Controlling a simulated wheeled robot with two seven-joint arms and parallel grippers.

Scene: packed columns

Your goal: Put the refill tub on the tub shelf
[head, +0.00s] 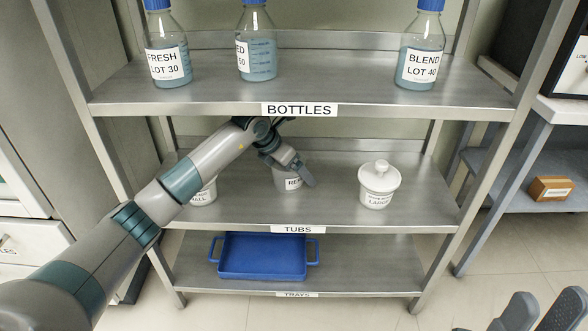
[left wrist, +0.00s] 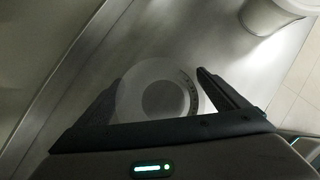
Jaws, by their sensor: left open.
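The refill tub (head: 292,183), a pale tub with a label partly reading "RE", is on the tub shelf (head: 330,205), the middle board marked "TUBS". It appears to stand upright towards the back. My left gripper (head: 300,170) is at its top and hides part of it. In the left wrist view the tub's round white top with a grey centre (left wrist: 158,98) lies between the two spread fingers of the left gripper (left wrist: 155,90). Whether a finger touches it I cannot tell. My right gripper (head: 541,312) is at the bottom right, fingers apart and empty.
A small tub (head: 203,194), partly behind my left arm, and a lidded large tub (head: 379,188) stand on either side. The bottle shelf (head: 330,90) with several bottles is above. A blue tray (head: 262,258) lies below. Bare shelf shows between the refill and large tubs.

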